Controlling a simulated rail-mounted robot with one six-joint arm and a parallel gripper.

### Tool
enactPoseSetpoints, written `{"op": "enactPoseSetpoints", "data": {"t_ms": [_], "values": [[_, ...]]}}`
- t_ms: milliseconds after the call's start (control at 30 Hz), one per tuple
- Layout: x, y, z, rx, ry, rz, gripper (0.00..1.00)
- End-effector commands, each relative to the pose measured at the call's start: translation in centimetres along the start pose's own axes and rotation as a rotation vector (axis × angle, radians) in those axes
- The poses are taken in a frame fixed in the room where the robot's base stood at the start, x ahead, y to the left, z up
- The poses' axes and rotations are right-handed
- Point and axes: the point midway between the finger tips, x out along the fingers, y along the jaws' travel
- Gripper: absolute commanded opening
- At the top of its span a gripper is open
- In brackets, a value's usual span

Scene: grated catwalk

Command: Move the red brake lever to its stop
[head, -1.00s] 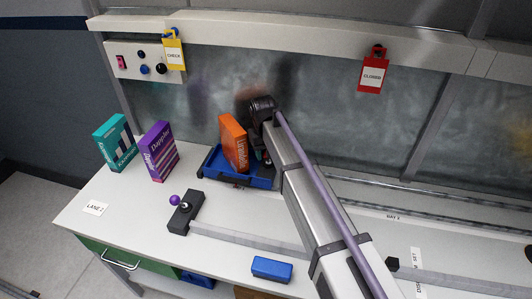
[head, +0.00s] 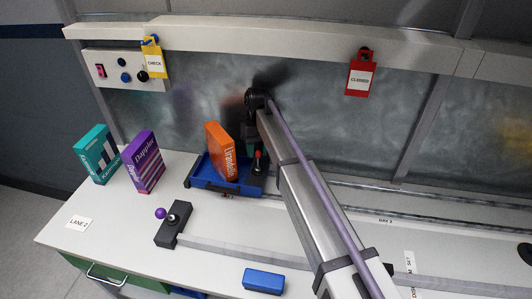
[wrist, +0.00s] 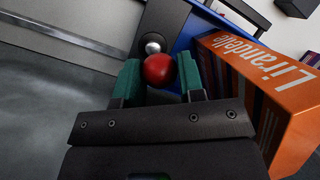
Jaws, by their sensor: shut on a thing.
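The red brake lever has a round red knob (wrist: 159,71), with a silver ball end of its stem behind it in the wrist view. My gripper (wrist: 160,78) is shut on this knob, with a green finger pad on each side. In the head view the red knob (head: 258,154) shows just right of the blue tray, beside my gripper (head: 252,149), which is partly hidden by my arm. The lever's base is mostly hidden, and its stop cannot be made out.
An orange Lirandelle box (head: 219,152) stands in the blue tray (head: 212,186), close to my gripper. Purple (head: 145,163) and teal (head: 97,155) boxes stand to the left. A purple-knobbed lever (head: 172,226) and a blue block (head: 264,280) are in front.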

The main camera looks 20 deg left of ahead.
Motion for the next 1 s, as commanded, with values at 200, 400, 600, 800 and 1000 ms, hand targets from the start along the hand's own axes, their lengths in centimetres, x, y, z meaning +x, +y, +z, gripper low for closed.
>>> {"op": "enactPoseSetpoints", "data": {"t_ms": [200,400,600,800,1000], "values": [[0.1,-0.1,0.1,-0.001,-0.001,0.000,0.42],[0.0,-0.1,0.1,0.000,0.000,0.000,0.60],[0.0,0.0,0.2,0.000,0.001,0.000,0.60],[-2.1,-0.4,0.8,0.000,0.001,0.000,0.60],[-6.8,-1.2,2.3,0.000,0.000,0.000,0.60]]}}
